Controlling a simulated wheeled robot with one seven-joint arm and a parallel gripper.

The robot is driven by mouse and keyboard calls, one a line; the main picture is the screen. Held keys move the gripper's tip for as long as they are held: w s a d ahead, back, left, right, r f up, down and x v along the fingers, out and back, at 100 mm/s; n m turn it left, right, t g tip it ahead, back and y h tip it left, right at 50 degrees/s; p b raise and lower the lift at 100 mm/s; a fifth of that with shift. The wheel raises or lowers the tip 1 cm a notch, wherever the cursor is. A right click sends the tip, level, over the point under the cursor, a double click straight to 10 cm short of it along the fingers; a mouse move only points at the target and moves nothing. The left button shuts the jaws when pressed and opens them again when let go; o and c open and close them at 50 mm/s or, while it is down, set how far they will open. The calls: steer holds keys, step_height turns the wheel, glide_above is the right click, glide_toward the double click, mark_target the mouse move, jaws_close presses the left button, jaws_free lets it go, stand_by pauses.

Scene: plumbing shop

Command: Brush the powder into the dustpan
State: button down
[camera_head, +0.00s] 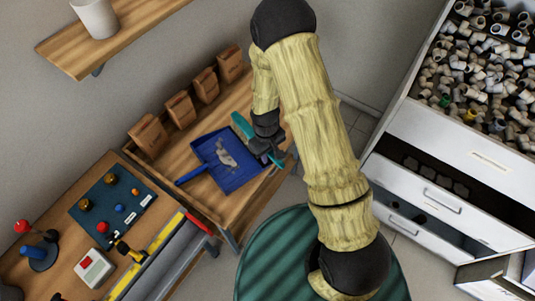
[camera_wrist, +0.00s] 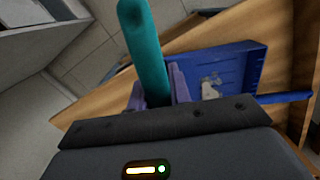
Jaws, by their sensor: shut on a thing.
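A blue dustpan (camera_head: 237,178) lies on the wooden table, its handle pointing to the lower left in the head view. It also shows in the wrist view (camera_wrist: 238,64), behind my gripper. Pale grey powder (camera_head: 226,153) lies on the dustpan in a streak; it shows in the wrist view (camera_wrist: 211,87) too. My gripper (camera_head: 266,150) is shut on a teal brush (camera_head: 240,124) at the dustpan's right edge. In the wrist view the brush's teal handle (camera_wrist: 143,45) stands up between my gripper's purple fingers (camera_wrist: 156,88). The brush's bristles are hidden.
A workbench (camera_head: 60,200) with a blue mat (camera_head: 112,205) and a level (camera_head: 160,250) stands at lower left. A white drawer cabinet (camera_head: 440,150) with pipe fittings stands right. A shelf (camera_head: 130,30) hangs above.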

steer(key=w+d+f+m, duration=0.1)
steer(key=w+d+m, duration=0.4)
steer(key=d, duration=0.6)
steer(key=shift+w+d+m, duration=0.2)
steer(key=shift+d+m, duration=0.1)
steer(key=shift+m, duration=0.6)
steer(key=shift+a+f, duration=0.1)
